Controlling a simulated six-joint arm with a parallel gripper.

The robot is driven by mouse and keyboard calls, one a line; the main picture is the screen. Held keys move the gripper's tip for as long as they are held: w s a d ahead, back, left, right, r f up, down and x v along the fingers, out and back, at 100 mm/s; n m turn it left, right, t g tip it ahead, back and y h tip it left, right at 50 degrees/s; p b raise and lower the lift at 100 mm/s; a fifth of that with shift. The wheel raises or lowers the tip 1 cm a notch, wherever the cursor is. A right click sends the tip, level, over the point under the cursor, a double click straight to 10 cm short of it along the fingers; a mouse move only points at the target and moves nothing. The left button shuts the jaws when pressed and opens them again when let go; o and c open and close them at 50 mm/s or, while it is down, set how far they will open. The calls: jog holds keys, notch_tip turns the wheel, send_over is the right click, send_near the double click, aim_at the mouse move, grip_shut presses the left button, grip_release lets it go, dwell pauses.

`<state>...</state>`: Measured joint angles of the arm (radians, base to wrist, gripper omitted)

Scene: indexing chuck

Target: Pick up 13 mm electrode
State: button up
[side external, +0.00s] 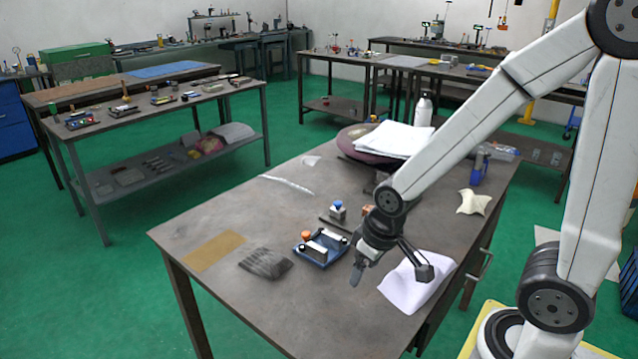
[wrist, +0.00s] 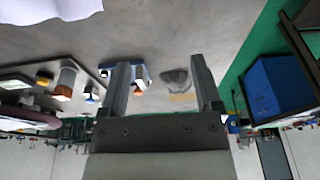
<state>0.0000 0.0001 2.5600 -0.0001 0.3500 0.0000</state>
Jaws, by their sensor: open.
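I cannot tell which piece is the 13 mm electrode. A blue tray (side external: 322,251) on the grey table (side external: 225,218) holds white blocks and an orange-topped piece (side external: 306,236). Behind it stand a grey block with a blue top (side external: 338,210) and a copper-coloured piece (side external: 367,211), partly hidden by my arm. My gripper (side external: 391,273) is open and empty above the table, right of the blue tray. In the wrist view the scene is upside down. The blue tray (wrist: 144,73) shows beyond my open gripper (wrist: 160,62), partly behind the left finger; a copper-coloured piece (wrist: 66,78) is further left.
A dark ribbed sheet (side external: 266,264) and a tan mat (side external: 213,250) lie left. The table's front left is largely clear.

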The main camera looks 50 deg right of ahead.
jog(key=t, duration=1.1)
send_near(370, 208)
jog(key=w, duration=0.2)
jog(key=shift+w+d+f, duration=0.15)
jog(key=shift+d+f, duration=0.1)
jog(key=shift+f, duration=0.15)
jog(key=shift+w, duration=0.1)
jog(key=shift+x, duration=1.25)
jog(key=shift+f, duration=0.1)
jog(key=shift+a+x, duration=0.2)
jog(key=shift+x, duration=2.35)
